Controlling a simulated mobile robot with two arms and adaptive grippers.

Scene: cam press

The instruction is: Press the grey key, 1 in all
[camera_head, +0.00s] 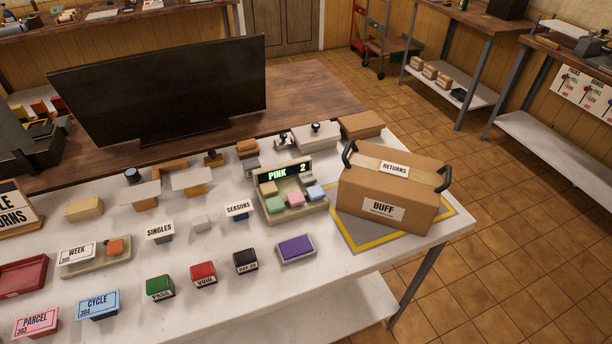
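A beige keypad device (318,212) stands on the white table, left of the cardboard box. Its dark display (286,172) reads "PINK 2". Several coloured keys sit on its sloped face, among them a pink key (295,199), a light blue key (315,192) and a tan key (268,188). A small greyish key (307,181) shows at the upper right of the group, but its exact colour is hard to tell at this size. Neither of my grippers is in view.
A cardboard box (384,210) labelled "RETURNS" and "BUFF", with dark handles, stands right of the keypad on a grey, yellow-edged mat (357,240). In front are a purple-topped block (296,248) and black, red and green blocks. A large dark screen (165,90) stands behind.

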